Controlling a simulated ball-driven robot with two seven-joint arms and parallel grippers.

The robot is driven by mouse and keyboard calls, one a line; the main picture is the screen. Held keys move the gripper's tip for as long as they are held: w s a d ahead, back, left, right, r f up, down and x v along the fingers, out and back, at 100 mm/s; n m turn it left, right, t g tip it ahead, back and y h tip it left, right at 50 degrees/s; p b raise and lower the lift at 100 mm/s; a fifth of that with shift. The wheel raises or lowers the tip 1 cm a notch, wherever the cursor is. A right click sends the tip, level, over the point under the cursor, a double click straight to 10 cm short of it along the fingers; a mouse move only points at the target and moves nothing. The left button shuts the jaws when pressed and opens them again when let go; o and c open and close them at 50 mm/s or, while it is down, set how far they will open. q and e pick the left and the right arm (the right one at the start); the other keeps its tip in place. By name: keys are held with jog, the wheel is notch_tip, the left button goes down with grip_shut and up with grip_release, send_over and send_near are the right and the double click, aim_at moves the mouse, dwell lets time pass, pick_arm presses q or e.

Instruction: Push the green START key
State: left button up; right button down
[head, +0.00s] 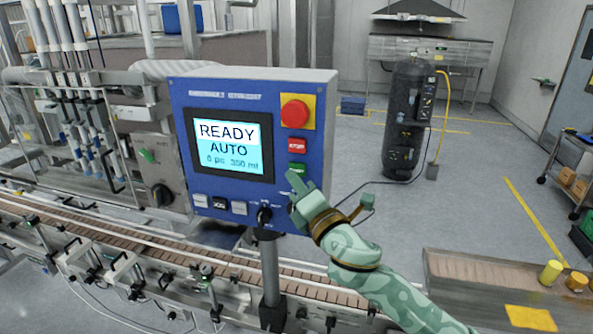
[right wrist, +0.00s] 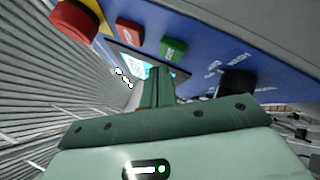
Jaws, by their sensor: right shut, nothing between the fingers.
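The green START key (head: 297,170) is on the blue control panel (head: 254,95), below the red stop key (head: 297,146). The panel's screen (head: 228,146) reads READY, AUTO. My right gripper (head: 294,178) is shut and empty, with its fingertips just below the green key in the head view. In the right wrist view the green key (right wrist: 173,48) shows just beyond the shut fingertips (right wrist: 158,72). I cannot tell whether the fingertips touch the key. My left gripper is not in view.
A red emergency knob (head: 295,113) on a yellow plate sits above the keys. A black rotary switch (head: 264,215) is at the panel's lower edge. A conveyor (head: 150,250) runs below the panel. Open floor lies to the right, before a black tank (head: 408,115).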

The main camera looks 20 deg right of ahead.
jog(key=shift+w+d, duration=0.1)
jog(key=shift+w, duration=0.05)
jog(key=shift+w+d, duration=0.15)
jog(key=shift+w, duration=0.05)
jog(key=shift+w+d, duration=0.25)
jog(key=shift+w, duration=0.05)
dwell(0.8)
jog(key=shift+s+a, duration=0.1)
jog(key=shift+s+a+p, duration=0.4)
jog(key=shift+s+p, duration=0.05)
jog(key=shift+s, duration=0.15)
jog(key=s+a, duration=0.1)
jog(key=s, duration=0.1)
jog(key=s+a+p, duration=0.1)
jog(key=s, duration=0.1)
jog(key=shift+a, duration=0.4)
